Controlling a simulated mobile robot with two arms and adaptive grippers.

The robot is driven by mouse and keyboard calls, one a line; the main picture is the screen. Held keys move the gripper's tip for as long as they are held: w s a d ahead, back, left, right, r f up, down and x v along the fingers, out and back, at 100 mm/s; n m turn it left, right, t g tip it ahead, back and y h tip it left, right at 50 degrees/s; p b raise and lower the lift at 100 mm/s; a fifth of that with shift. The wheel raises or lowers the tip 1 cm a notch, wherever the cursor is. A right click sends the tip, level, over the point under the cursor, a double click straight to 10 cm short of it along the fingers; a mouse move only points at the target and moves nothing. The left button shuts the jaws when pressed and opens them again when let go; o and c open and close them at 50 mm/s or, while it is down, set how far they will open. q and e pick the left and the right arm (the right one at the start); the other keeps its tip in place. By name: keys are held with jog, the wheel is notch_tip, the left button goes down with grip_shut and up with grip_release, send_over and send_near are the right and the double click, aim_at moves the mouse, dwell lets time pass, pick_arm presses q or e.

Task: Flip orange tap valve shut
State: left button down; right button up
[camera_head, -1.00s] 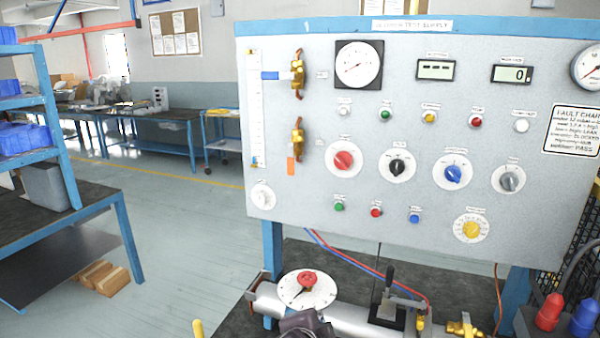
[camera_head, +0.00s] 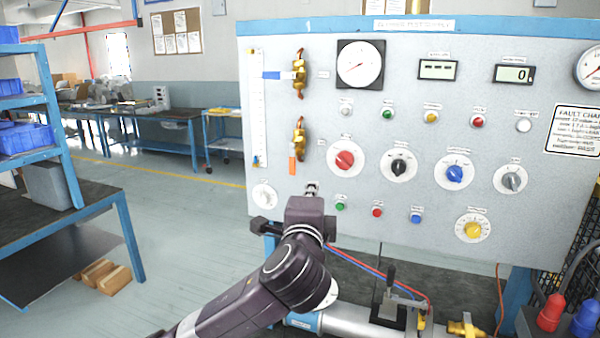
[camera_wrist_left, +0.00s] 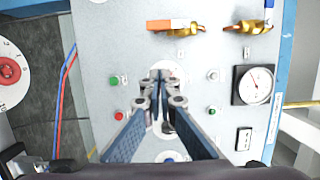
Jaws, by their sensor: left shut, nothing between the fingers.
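The orange tap valve has a brass body (camera_head: 299,140) on the left of the grey panel, with its orange lever (camera_head: 292,166) hanging straight down. In the left wrist view the orange lever (camera_wrist_left: 160,25) shows at the top. My left gripper (camera_head: 312,187) is just below and right of the lever, apart from it. In the left wrist view its fingers (camera_wrist_left: 158,90) are shut and empty, pointing at the panel. My right gripper is out of view.
A second brass valve (camera_head: 299,72) with a blue lever (camera_head: 272,75) pointing left sits above. A red knob (camera_head: 345,160) and black knob (camera_head: 398,167) lie right of the orange valve. A white dial (camera_head: 264,196) is lower left. Below are a silver cylinder (camera_head: 350,322) and hoses.

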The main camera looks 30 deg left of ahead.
aim_at(292, 166)
pick_arm(q)
jog(key=w+a+p, duration=0.4)
jog(key=w+a, duration=0.4)
jog(key=shift+a+p, duration=0.25)
jog(key=shift+p, duration=0.1)
